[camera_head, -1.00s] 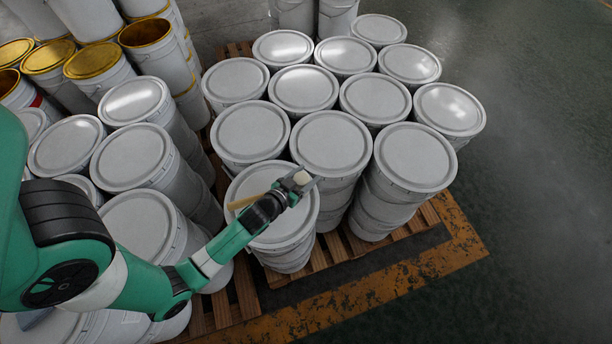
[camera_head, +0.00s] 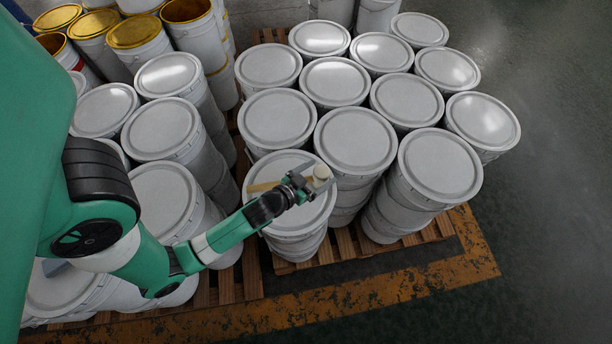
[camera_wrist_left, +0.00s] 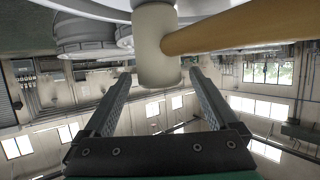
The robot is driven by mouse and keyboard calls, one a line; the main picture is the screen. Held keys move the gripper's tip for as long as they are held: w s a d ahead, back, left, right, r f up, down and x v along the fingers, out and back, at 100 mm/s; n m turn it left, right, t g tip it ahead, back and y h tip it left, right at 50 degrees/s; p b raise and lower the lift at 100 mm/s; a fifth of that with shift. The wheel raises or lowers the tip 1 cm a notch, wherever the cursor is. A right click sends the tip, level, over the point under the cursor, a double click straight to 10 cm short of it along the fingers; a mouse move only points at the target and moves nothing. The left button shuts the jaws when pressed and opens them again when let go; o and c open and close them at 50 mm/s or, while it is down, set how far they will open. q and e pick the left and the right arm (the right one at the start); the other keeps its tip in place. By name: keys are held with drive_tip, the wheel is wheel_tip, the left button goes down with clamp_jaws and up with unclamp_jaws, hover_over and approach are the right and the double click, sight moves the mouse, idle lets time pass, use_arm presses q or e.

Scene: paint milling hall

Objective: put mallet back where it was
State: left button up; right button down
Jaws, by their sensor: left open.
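The mallet has a cream head (camera_head: 321,172) and a pale wooden handle (camera_head: 262,186). In the head view it is over the lid of the near middle bucket (camera_head: 290,215), its handle pointing left. I cannot tell whether it touches the lid. My left gripper (camera_head: 317,179) is open at the mallet head, with the wrist partly covering the handle. In the left wrist view, the end of the mallet head (camera_wrist_left: 157,50) stands between the two open fingertips (camera_wrist_left: 160,74), with a gap on each side. The handle runs off to the right there. My right gripper is not in view.
Closely packed white lidded buckets (camera_head: 355,140) stand in stacks on a wooden pallet (camera_head: 345,246). More buckets (camera_head: 165,128) stand to the left, and gold-rimmed ones (camera_head: 135,32) at the back left. A worn yellow floor line (camera_head: 400,285) and open dark floor (camera_head: 555,200) lie to the right.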

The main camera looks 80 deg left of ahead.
use_arm(q)
drive_tip(key=v, duration=0.8)
drive_tip(key=shift+b, duration=0.45)
drive_tip(key=shift+w+r, duration=0.1)
drive_tip(key=shift+r, duration=0.05)
drive_tip(key=w+d+r+m+t+h, duration=0.15)
drive_tip(key=w+r+t, duration=0.25)
drive_tip(key=w+r, duration=0.8)
drive_tip(key=w+d+r+t, duration=0.25)
drive_tip(key=w+r, duration=0.45)
drive_tip(key=r, duration=0.8)
drive_tip(key=s+d+r+m+t+h, duration=0.1)
drive_tip(key=d+r+t+h, duration=0.1)
drive_tip(key=r, duration=0.9)
drive_tip(key=s+d+r+m+t+h, duration=0.2)
drive_tip(key=d+r+t+h, duration=0.1)
drive_tip(key=r, duration=0.8)
drive_tip(key=s+d+r+m+t+h, duration=0.2)
drive_tip(key=d+r, duration=0.4)
drive_tip(key=r, duration=0.5)
drive_tip(key=shift+d+r+t+h, duration=0.2)
drive_tip(key=shift+t+h, duration=0.25)
drive_tip(key=shift+t, duration=0.6)
